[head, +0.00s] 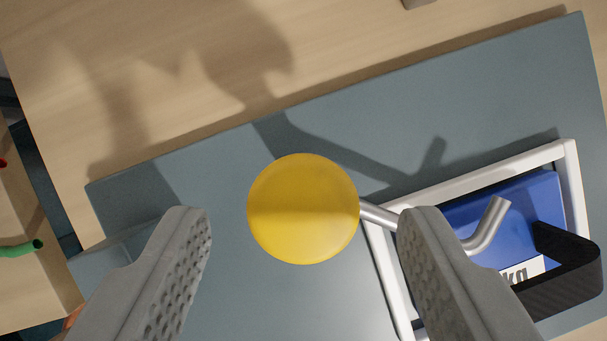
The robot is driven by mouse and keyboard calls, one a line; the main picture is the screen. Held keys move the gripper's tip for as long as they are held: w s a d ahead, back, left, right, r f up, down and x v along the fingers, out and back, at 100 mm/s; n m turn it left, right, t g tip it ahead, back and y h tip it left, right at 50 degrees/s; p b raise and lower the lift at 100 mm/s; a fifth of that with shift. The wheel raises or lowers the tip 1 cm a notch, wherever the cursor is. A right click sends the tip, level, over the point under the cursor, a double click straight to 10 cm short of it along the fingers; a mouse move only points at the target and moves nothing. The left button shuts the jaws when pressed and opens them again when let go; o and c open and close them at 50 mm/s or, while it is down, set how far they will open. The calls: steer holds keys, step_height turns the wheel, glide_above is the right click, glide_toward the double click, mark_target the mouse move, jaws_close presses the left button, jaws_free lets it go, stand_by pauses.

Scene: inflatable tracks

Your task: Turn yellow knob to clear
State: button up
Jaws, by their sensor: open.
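The round yellow knob (303,209) is in the middle of the head view, above a grey-blue panel (330,300). A bent metal rod (485,232) runs out from the knob's right side, passes behind my right finger and ends in an upturned tip. My gripper (300,225) is open, with one grey finger on each side of the knob. There is a visible gap on both sides, and the fingers do not appear to touch it. How far the fingertips are from the knob in depth is hard to tell.
A white frame (470,178) around a blue block (540,197) with a white label lies at the right. A black strap-like handle (570,275) sticks out there. Wooden table (60,60) shows at the upper left. A green hooked piece (25,246) is at the left edge.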

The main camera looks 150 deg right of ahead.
steer(key=shift+w+a+f, duration=0.15)
steer(key=shift+f, duration=0.35)
jaws_close()
steer(key=n, duration=0.2)
steer(key=n+g+y, duration=0.1)
steer(key=n, duration=0.1)
steer(key=shift+w+d+n, duration=0.2)
steer(key=shift+n, duration=0.1)
steer(key=shift+w+n+g+y, duration=0.15)
steer(key=shift+n+g, duration=0.25)
steer(key=shift+n, duration=0.5)
steer(key=shift+s+n+g+y, duration=0.15)
steer(key=shift+n+g, duration=0.25)
steer(key=shift+n, duration=0.5)
steer(key=shift+w, duration=0.1)
